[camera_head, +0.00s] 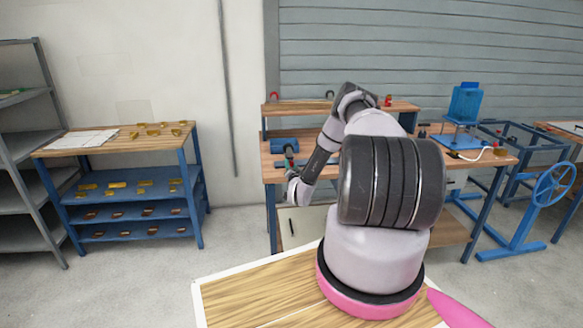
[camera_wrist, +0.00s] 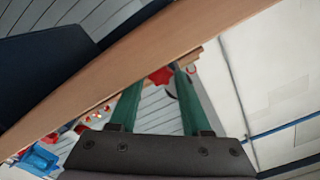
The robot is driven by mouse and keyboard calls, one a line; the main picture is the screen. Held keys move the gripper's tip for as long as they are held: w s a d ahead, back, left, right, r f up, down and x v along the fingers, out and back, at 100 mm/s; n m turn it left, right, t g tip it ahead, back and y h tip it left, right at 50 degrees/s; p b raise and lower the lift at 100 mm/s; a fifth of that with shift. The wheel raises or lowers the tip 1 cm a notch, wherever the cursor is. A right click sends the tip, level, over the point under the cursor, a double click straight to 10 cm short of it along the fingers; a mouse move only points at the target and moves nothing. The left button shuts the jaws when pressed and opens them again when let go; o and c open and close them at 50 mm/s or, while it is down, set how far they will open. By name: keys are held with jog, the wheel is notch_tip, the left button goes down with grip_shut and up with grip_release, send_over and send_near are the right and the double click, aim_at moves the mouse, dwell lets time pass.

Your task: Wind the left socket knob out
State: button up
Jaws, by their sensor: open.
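My gripper (camera_head: 290,158) is at the left end of the wooden workbench, beside a blue device (camera_head: 285,145) on its top. In the wrist view, my gripper (camera_wrist: 157,82) has its two green fingers spread apart with nothing held. A red knob-like part (camera_wrist: 161,75) shows between the fingertips in the picture; I cannot tell how far beyond them it is, or whether it is the left socket knob. In the head view the knob is too small to make out around my gripper.
A raised wooden shelf (camera_head: 310,107) runs along the bench back. A blue press (camera_head: 462,115) stands at its right end. A blue handwheel stand (camera_head: 545,195) is further right. A parts table (camera_head: 65,146) stands at the left, with open floor between it and the bench.

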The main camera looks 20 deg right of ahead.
jog(key=shift+c, duration=0.3)
grip_shut()
jog(key=shift+n, duration=0.3)
jog(key=n, duration=0.7)
jog(key=shift+a, duration=0.1)
jog(key=n, duration=0.4)
jog(key=shift+n, duration=1.9)
